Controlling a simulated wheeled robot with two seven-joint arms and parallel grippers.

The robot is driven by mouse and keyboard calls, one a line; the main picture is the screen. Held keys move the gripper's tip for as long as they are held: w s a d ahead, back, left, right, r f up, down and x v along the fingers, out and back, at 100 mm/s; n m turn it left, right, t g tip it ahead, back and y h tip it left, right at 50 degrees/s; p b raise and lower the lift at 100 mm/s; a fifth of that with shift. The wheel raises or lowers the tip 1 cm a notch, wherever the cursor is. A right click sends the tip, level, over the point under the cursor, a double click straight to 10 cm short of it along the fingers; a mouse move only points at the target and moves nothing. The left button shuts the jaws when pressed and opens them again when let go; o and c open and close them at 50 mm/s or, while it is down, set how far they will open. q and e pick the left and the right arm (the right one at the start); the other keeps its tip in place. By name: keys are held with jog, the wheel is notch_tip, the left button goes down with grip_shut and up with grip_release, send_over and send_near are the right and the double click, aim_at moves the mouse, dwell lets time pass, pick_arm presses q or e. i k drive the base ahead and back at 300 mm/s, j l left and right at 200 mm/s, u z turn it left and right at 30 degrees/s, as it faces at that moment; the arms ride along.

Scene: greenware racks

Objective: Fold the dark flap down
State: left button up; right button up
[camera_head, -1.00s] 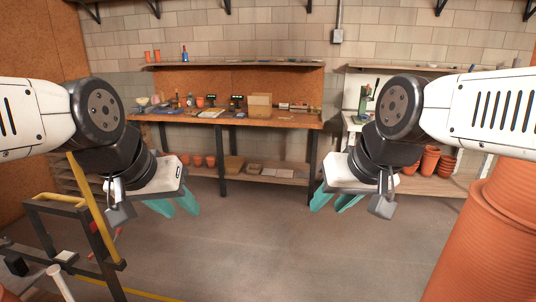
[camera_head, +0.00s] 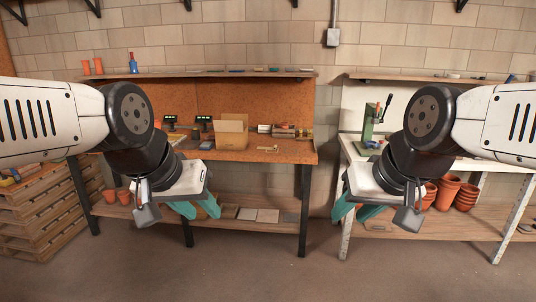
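A brown cardboard box (camera_head: 231,135) stands on the wooden workbench (camera_head: 292,152) against the back wall. A paler flap (camera_head: 234,117) shows at its top; I cannot tell at this size which flap is the dark one. My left gripper (camera_head: 196,211) has its teal fingers apart and hangs in the air in front of the bench, lower in the picture than the box. My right gripper (camera_head: 355,213) also has its teal fingers apart, in front of the gap between the bench and the right table. Both grippers are empty and well short of the box.
Small black devices with green displays (camera_head: 203,120) stand left of the box. A green press (camera_head: 372,122) stands on the white table (camera_head: 349,149) at right. Wooden crates (camera_head: 45,215) are stacked at left. The floor (camera_head: 270,265) ahead is clear.

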aim_at(229, 116)
jog(key=i+l+u, duration=0.1)
jog(key=i+u, duration=0.25)
jog(key=i, duration=0.75)
jog(key=i+z, duration=0.1)
jog(key=i, duration=0.45)
jog(key=i+z, duration=0.1)
jog(key=i, duration=0.4)
jog(key=i+j+z, duration=0.1)
jog(key=i, duration=0.45)
jog(key=i+j+z, duration=0.15)
jog(key=i, duration=0.35)
